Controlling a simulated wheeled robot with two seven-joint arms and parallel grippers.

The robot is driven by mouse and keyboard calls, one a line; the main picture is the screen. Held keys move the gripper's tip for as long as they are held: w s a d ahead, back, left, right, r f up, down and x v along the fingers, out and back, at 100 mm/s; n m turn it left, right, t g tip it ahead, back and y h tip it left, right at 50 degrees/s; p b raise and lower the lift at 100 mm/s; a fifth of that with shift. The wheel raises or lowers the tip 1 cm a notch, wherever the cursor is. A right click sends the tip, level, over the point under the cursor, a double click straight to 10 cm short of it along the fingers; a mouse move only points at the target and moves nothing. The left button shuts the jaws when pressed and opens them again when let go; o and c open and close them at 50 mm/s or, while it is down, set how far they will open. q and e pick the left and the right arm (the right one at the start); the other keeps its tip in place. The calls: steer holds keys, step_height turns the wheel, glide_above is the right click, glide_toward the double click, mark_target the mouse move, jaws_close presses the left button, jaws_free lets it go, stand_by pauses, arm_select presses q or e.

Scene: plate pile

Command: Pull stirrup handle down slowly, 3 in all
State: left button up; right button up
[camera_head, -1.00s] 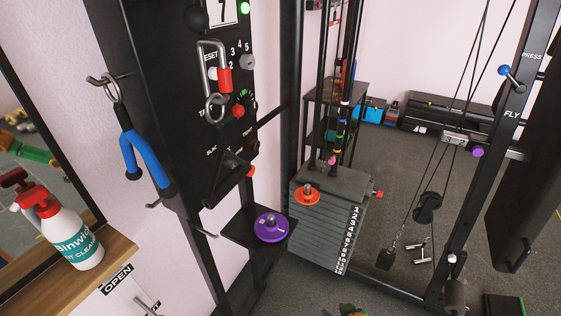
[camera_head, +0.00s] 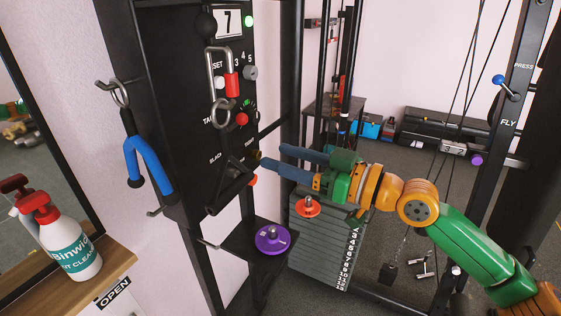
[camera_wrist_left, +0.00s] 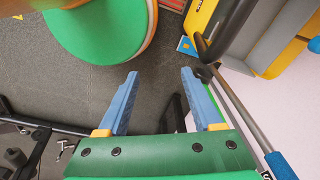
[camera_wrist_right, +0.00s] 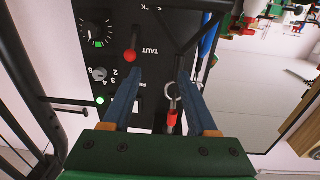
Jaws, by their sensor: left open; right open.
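The black stirrup handle (camera_head: 229,187), a triangular handle, hangs at the lower part of the black control panel in the head view. My right gripper (camera_head: 272,155) reaches in from the right, with its blue fingers pointing at the panel just right of and above the handle. It is open and appears empty. In the right wrist view its fingertips (camera_wrist_right: 160,70) are spread before the panel, near a red-knobbed lever (camera_wrist_right: 130,56). My left gripper (camera_wrist_left: 159,73) is open and empty in its wrist view and is outside the head view.
A carabiner with a red sleeve (camera_head: 232,86) and a blue two-ended handle (camera_head: 149,165) hang nearby. A purple disc (camera_head: 273,239) rests on a low black shelf. The weight stack (camera_head: 326,249) stands behind my right arm.

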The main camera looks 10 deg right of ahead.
mark_target(229, 143)
steer(key=shift+n+g+y, duration=0.4)
steer(key=shift+n+g, duration=0.1)
steer(key=shift+n, duration=0.1)
steer(key=a+p, duration=0.1)
steer(key=a, duration=0.1)
steer(key=a+r+p, duration=0.1)
steer(key=a, duration=0.1)
steer(key=w+a+r+p, duration=0.1)
steer(key=a, duration=0.1)
steer(key=shift+a+p, duration=0.15)
steer(key=shift+p, duration=0.2)
steer(key=shift+f+x, duration=0.2)
steer(key=shift+x, duration=2.25)
jaws_close()
steer(key=shift+r, duration=0.1)
